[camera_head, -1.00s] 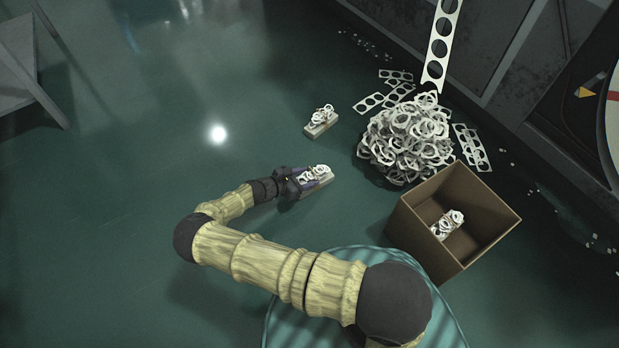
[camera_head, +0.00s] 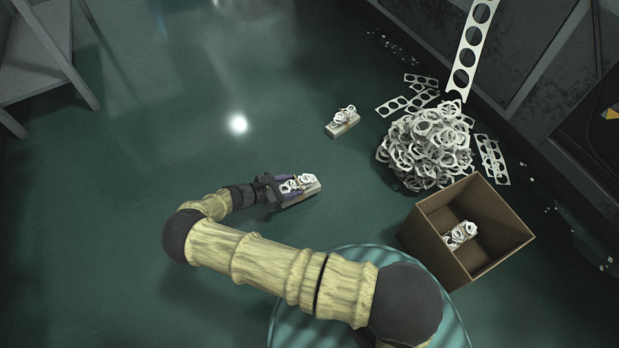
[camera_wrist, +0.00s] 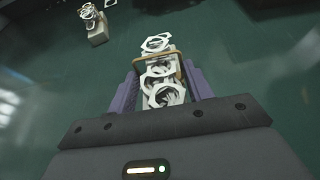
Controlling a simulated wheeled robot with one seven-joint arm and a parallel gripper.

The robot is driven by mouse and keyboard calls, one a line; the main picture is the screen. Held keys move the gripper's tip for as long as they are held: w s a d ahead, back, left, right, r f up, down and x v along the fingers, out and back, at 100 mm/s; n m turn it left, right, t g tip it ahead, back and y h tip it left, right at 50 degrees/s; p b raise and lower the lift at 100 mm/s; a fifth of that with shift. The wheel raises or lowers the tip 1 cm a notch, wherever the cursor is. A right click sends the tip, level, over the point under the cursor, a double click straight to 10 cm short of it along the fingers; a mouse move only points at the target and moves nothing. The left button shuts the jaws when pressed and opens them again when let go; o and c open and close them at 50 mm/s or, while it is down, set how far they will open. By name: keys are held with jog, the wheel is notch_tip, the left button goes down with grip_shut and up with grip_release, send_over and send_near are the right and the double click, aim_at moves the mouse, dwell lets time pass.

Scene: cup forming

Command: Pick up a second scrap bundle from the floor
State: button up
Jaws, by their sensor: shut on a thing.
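My gripper (camera_head: 283,193) is shut on a scrap bundle (camera_head: 308,184), a pale block with white metal rings on top. In the wrist view, the bundle (camera_wrist: 162,75) sits between the two purple fingers (camera_wrist: 160,92), with a tan band around it. I cannot tell if it is clear of the floor. Another scrap bundle (camera_head: 342,125) stands on the floor up and to the right; it also shows at the top left of the wrist view (camera_wrist: 97,30). A third bundle (camera_head: 460,235) lies inside the open cardboard box (camera_head: 424,240) at right.
A large heap of loose scrap rings (camera_head: 424,148) lies beyond the box, with flat punched strips (camera_head: 492,160) around it. A punched strip (camera_head: 470,50) hangs down above the heap. A grey table (camera_head: 38,60) stands at the far left. The green floor (camera_head: 150,130) between is clear.

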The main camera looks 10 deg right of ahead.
jog(key=a, duration=0.1)
jog(key=s+a, duration=0.1)
jog(key=a, duration=0.1)
jog(key=a+b, duration=0.1)
jog(key=a, duration=0.1)
jog(key=shift+s, duration=0.35)
